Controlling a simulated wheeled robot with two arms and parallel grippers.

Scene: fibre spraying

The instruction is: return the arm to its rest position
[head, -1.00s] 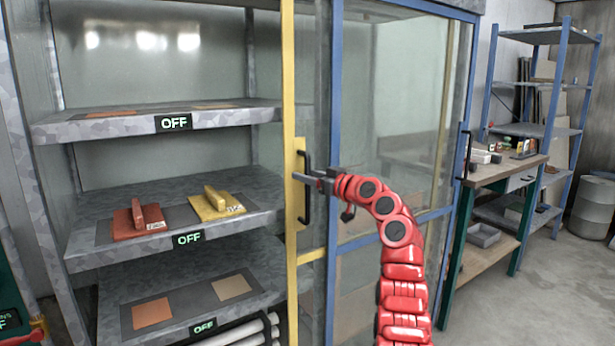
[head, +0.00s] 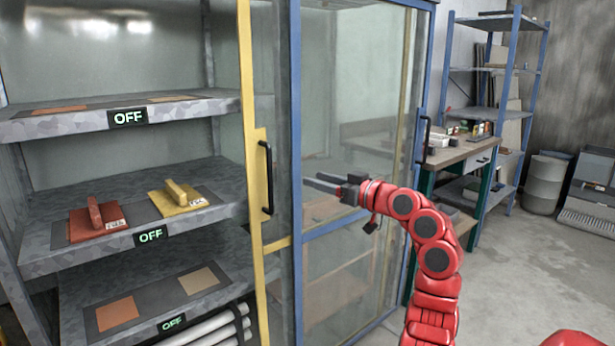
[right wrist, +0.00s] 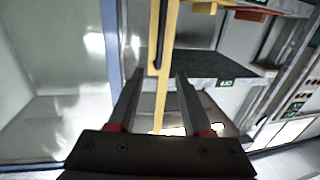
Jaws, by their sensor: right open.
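My right arm is red, and its gripper (head: 328,184) is open and empty in front of the blue-framed glass door. It stands apart from, and to the right of, the black handle (head: 266,178) on the yellow door frame (head: 248,130). In the right wrist view the two open fingers (right wrist: 158,95) point toward the yellow frame (right wrist: 166,60), with nothing between them. A red part of mine shows at the bottom right of the head view. My left gripper is not in view.
The open shelves at left hold a red block (head: 97,222) and a yellow block (head: 178,198) with handles. Several OFF signs (head: 128,118) mark the shelf edges. A workbench (head: 455,155), a blue rack (head: 490,110) and a grey barrel (head: 546,183) stand at right. Floor at right is clear.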

